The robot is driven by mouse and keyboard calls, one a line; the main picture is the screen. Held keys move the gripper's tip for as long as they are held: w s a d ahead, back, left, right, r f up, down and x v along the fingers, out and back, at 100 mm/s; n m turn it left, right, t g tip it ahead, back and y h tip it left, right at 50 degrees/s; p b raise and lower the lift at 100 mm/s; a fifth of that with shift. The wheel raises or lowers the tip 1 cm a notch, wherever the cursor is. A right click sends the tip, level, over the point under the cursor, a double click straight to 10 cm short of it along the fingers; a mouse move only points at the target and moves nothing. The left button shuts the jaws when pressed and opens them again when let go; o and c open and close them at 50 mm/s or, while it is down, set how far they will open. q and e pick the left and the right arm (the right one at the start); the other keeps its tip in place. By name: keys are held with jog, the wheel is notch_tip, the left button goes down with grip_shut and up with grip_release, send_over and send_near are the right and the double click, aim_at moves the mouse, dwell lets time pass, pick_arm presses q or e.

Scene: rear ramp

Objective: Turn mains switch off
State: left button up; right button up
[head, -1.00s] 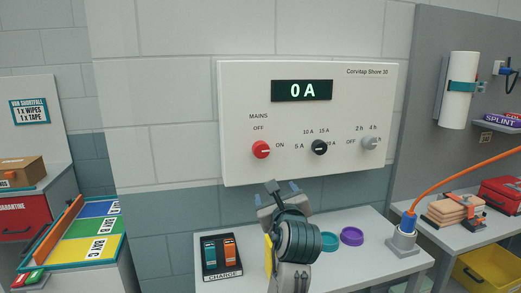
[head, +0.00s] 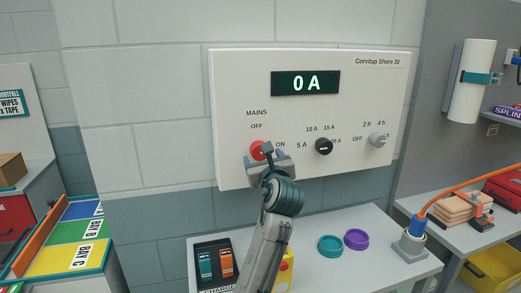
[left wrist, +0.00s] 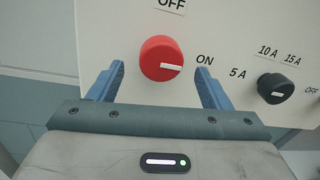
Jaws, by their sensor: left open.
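The red mains knob (head: 257,150) is on the white wall panel (head: 230,90), under the MAINS and OFF labels. In the left wrist view the knob (left wrist: 160,57) has its white pointer mark turned right, toward ON. My left gripper (head: 266,157) is open in front of the panel. It partly covers the knob in the head view. In the left wrist view its blue fingers (left wrist: 160,85) stand to the left and right of the knob, with a gap on both sides. My right gripper is not in view.
To the right on the panel are a black current knob (head: 324,147) and a grey timer knob (head: 378,140). Below, a shelf (head: 385,275) holds a charge tray (head: 214,263), a teal ring (head: 330,246), a purple ring (head: 356,239) and a blue plug with an orange cable (head: 418,226).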

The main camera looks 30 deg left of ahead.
aim_at(260, 153)
pick_arm(q)
jog(key=x, duration=0.3)
jog(key=shift+p, duration=0.3)
jog(key=shift+w+a, duration=0.3)
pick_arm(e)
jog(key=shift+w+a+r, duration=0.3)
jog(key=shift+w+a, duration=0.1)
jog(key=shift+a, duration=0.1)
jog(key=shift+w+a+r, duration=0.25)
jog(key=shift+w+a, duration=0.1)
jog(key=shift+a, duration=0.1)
pick_arm(q)
jog(key=shift+c, duration=0.9)
jog(key=c, duration=0.7)
jog(key=shift+c, duration=0.5)
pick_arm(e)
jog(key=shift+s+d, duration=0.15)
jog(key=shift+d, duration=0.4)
